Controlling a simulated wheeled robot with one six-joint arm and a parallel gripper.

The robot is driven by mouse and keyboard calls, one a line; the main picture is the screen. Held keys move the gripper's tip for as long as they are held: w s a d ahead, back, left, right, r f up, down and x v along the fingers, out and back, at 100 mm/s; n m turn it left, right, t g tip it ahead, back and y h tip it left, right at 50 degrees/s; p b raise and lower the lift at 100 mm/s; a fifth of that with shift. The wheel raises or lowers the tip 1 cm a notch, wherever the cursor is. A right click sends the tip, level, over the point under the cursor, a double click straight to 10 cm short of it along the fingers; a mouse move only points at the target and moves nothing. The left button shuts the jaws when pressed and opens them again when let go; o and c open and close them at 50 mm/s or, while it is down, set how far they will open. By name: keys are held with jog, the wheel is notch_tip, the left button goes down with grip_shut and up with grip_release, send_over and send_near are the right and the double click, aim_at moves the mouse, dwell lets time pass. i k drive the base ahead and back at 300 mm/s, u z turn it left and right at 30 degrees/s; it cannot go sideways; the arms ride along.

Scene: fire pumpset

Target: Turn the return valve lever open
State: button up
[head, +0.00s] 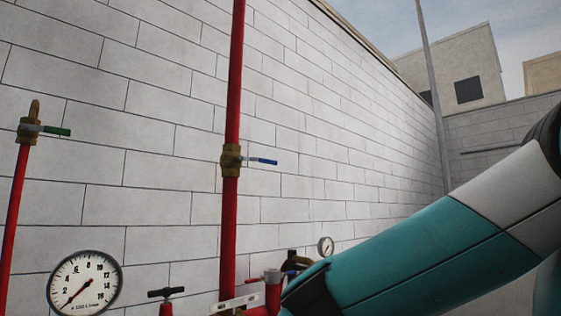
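Two lever valves show in the head view, and no label tells which is the return valve. A blue lever (262,161) sticks out to the right from a brass valve body (230,160) on a tall red vertical pipe. A green lever (56,131) sticks out to the right from a brass valve (29,130) atop a thinner red pipe at far left. Both levers lie roughly crosswise to their pipes. My teal and white arm reaches in from the right, below and right of the blue lever. My gripper is out of view.
A large round gauge (84,282) stands at lower left. Beside it are a red fitting with a black T-handle (166,292) and a red pipe stub (272,290). A small gauge (325,247) sits near my arm. A pale block wall (330,150) runs behind the pipes.

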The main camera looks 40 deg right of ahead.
aim_at(260, 160)
jog(key=k, duration=0.75)
jog(key=z, duration=0.8)
jog(key=i, duration=0.65)
jog(key=z, duration=0.6)
jog(key=i, duration=0.85)
jog(key=u, duration=0.3)
